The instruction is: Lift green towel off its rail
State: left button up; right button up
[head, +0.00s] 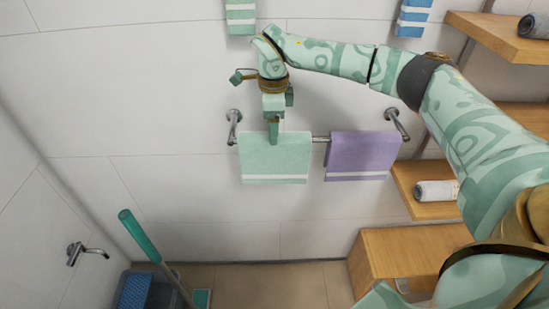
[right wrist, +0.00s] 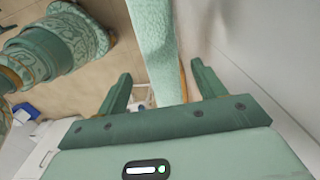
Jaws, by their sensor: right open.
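The pale green towel (head: 275,160) with a white stripe hangs over the left part of a metal rail (head: 320,139). My right gripper (head: 273,132) points down at the towel's top edge, and one finger overlaps its upper middle in the head view. In the right wrist view the towel (right wrist: 156,45) runs down the picture between the two spread fingers (right wrist: 162,90). The fingers are open, with gaps on both sides of the towel. Contact with the towel cannot be told. My left gripper is not in view.
A purple towel (head: 362,156) hangs right beside the green one on the same rail. Another green towel (head: 240,17) and a blue towel (head: 413,18) hang higher up. Wooden shelves (head: 425,185) stand at the right. A green-handled tool (head: 150,247) leans at lower left.

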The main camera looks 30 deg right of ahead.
aim_at(274, 158)
notch_tip(274, 158, down, 2)
jog(key=shift+f, duration=0.25)
jog(key=f, duration=0.1)
jog(key=f+b, duration=0.1)
jog(key=f, duration=0.3)
jog(key=shift+d+b, duration=0.25)
jog(key=shift+b, duration=0.15)
jog(key=shift+c, duration=0.3)
